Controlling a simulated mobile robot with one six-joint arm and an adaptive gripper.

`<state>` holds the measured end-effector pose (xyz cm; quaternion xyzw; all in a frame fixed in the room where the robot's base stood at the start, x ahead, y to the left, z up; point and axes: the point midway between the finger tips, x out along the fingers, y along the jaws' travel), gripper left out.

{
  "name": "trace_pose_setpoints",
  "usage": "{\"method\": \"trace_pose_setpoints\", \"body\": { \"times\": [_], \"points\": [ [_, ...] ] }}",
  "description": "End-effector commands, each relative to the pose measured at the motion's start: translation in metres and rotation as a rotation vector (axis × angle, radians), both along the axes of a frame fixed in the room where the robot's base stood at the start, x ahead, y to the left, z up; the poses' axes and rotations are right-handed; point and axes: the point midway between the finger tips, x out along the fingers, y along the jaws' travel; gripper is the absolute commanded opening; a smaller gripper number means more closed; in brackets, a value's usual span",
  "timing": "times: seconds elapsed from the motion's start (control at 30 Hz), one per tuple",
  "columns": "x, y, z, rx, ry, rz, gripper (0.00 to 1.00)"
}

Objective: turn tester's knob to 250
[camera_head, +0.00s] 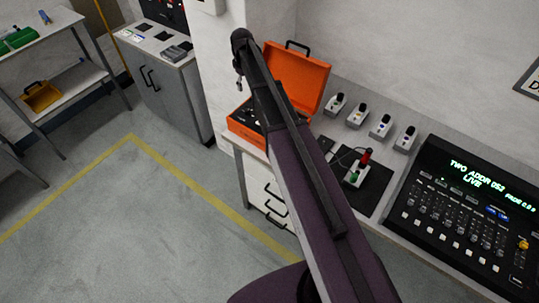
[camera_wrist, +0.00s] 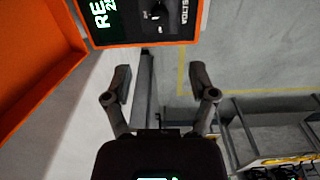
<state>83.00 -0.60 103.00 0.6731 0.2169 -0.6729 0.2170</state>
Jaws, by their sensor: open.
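The tester is a black panel with green display text and a dark knob (camera_wrist: 158,10) beside the word VOLTS. It sits in an open orange case (camera_head: 297,78), and part of it shows at the top of the wrist view, cut off by the edge. The exact knob setting is too small to read. My gripper (camera_wrist: 160,80) is open and empty, its two fingers apart, just short of the panel's edge in the wrist view. The knob lies beyond the fingertips, untouched. In the head view my arm hides part of the case and the tester's face.
Several small grey units (camera_head: 357,116) stand along the wall behind the bench. A black mat (camera_head: 374,190) holds a device with a red and a green part. A lighting console (camera_head: 470,215) is at the right. Grey floor with yellow lines is open at the left.

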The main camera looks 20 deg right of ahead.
Motion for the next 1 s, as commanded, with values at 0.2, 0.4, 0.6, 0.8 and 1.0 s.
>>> {"method": "trace_pose_setpoints", "body": {
  "times": [0.2, 0.4, 0.6, 0.8, 1.0],
  "points": [
    [-0.03, 0.001, -0.013, 0.0, 0.0, -0.052, 0.74],
    [-0.056, 0.001, -0.021, -0.001, 0.001, -0.107, 0.74],
    [-0.082, 0.002, -0.029, -0.001, 0.001, -0.164, 0.74],
    [-0.109, 0.002, -0.038, -0.001, 0.001, -0.221, 0.74],
    [-0.136, 0.002, -0.047, 0.0, 0.001, -0.278, 0.74]
  ]
}}
